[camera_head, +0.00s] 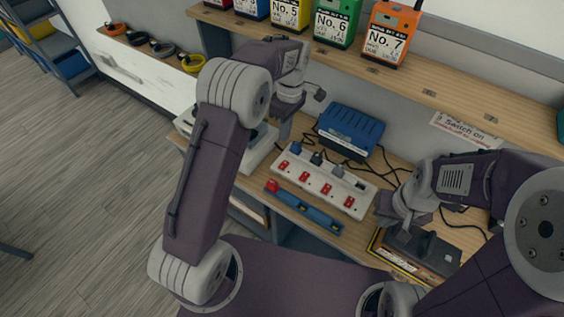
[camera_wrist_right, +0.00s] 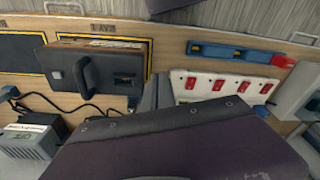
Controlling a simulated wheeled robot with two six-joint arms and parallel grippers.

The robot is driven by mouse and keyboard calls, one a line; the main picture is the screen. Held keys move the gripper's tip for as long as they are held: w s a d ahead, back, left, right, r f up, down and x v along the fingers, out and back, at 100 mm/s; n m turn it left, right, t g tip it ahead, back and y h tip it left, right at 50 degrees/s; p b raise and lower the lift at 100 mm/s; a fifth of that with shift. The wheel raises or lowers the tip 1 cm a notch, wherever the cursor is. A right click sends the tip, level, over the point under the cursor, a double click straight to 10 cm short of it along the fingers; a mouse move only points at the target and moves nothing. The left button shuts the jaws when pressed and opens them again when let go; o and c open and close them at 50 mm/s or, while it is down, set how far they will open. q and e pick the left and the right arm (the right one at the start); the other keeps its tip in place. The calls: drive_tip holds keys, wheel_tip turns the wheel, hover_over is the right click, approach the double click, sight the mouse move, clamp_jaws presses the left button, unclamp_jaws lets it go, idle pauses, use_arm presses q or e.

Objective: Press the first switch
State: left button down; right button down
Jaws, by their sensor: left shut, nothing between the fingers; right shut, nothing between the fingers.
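A white power strip (camera_head: 343,194) with several red switches in a row lies on the wooden bench. The red switch at its left end (camera_head: 283,166) shows clear in the head view; I cannot tell which end counts as first. The strip also shows in the right wrist view (camera_wrist_right: 204,97). My left gripper (camera_head: 284,132) is shut and empty, above the bench behind the strip's left end, apart from the switches. My right gripper (camera_head: 390,214) is shut and empty, just beyond the strip's right end. Its fingertips are hard to make out in the right wrist view.
A blue bar (camera_head: 310,208) with a red end lies in front of the strip. A blue box (camera_head: 350,130) stands behind it, with black cables. A dark handled device (camera_head: 428,248) sits at right. Numbered boxes, including an orange one (camera_head: 391,35), stand on the shelf above.

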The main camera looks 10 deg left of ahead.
sight(281, 168)
use_arm(q)
drive_tip(key=f, duration=0.4)
drive_tip(key=s+f, duration=0.1)
drive_tip(key=f, duration=0.9)
drive_tip(key=shift+s+a, duration=0.25)
drive_tip(key=shift+a, duration=0.1)
drive_tip(key=shift+s+f, duration=0.1)
drive_tip(key=shift+f, duration=0.1)
drive_tip(key=shift+s, duration=0.1)
